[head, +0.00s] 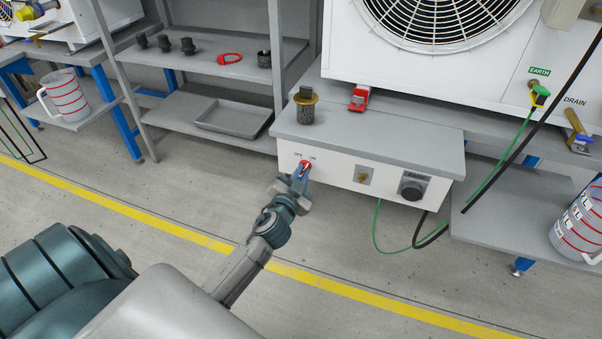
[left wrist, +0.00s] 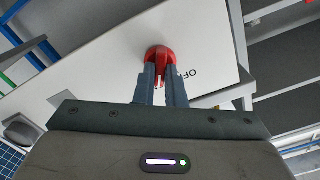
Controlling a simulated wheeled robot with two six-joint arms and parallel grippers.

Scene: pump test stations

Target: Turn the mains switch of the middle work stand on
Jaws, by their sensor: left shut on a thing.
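The mains switch (head: 305,167) is a red rotary knob on the white front panel of the middle work stand (head: 335,163). OFF and ON marks show above it in the head view. My left gripper (head: 300,176) is at the switch with its fingers closed around the knob. In the left wrist view the red switch (left wrist: 160,57) sits between the two fingertips of my left gripper (left wrist: 162,82), with part of the OFF mark to its right. The fingers hide part of the knob, so its exact position cannot be told. My right gripper is not in view.
A black plug (head: 306,105) with a yellow collar and a red clamp (head: 359,98) lie above the panel. A dark socket (head: 412,186) is on the panel's right. Green and black cables hang at the right. A jug (head: 580,225) stands far right.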

